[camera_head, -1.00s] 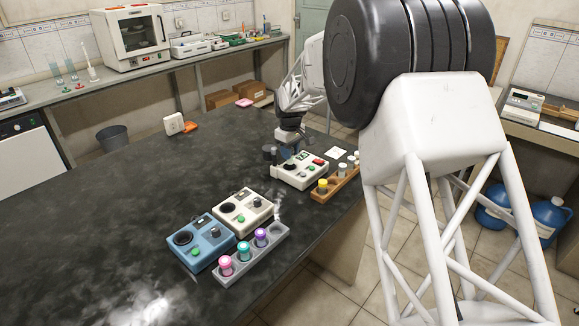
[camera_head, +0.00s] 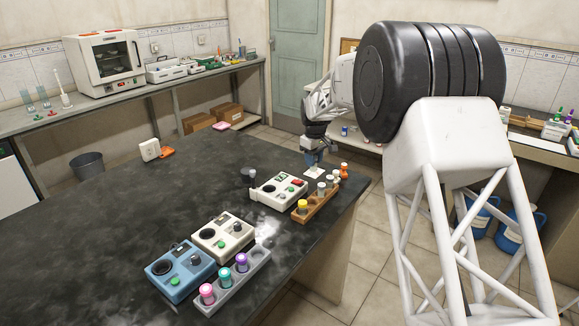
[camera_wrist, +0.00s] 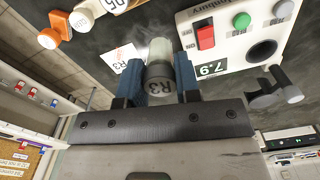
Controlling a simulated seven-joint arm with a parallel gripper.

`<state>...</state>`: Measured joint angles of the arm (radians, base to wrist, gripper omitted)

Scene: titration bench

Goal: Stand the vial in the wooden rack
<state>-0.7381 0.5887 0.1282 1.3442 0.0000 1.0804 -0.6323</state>
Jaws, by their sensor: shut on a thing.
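A clear vial with a grey cap marked R3 (camera_wrist: 160,75) is between the blue fingers of my gripper (camera_wrist: 172,80) in the wrist view. My gripper is shut on it. In the head view my gripper (camera_head: 314,160) points down above a small white card (camera_head: 313,172), behind the wooden rack. Whether the vial touches the card cannot be told. The wooden rack (camera_head: 311,213) stands near the right table edge. It holds a yellow-capped vial (camera_head: 302,206) at its near end and pale-capped vials (camera_head: 321,188) farther back.
A white meter (camera_head: 278,190) stands just left of the rack. An orange bottle (camera_head: 344,170) is beyond the rack's far end. A grey rack of coloured-cap vials (camera_head: 235,285), a blue device (camera_head: 180,270) and another white device (camera_head: 222,237) stand nearer. The table's left middle is clear.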

